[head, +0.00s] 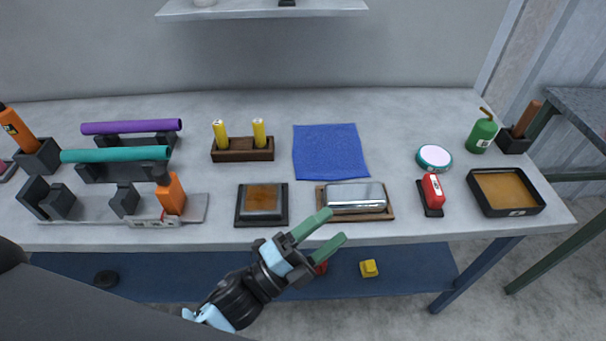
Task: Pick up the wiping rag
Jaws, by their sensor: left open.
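The wiping rag (329,151) is a blue cloth lying flat on the grey workbench, toward the back and right of the middle. My left gripper (326,231) has two green fingers and is open and empty. It shows at the bench's front edge, nearer to me than the rag, with its fingers pointing right and up in the picture. The silver muffler (355,197) on a brown board lies between the gripper and the rag. My right gripper is not in view.
A dark square tray (243,205) stands left of the muffler. A wooden holder (229,149) with two yellow cylinders stands left of the rag. A round tin (434,157), a red tool (432,192) and a black tray (541,205) are to the right. A shelf (262,9) hangs above.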

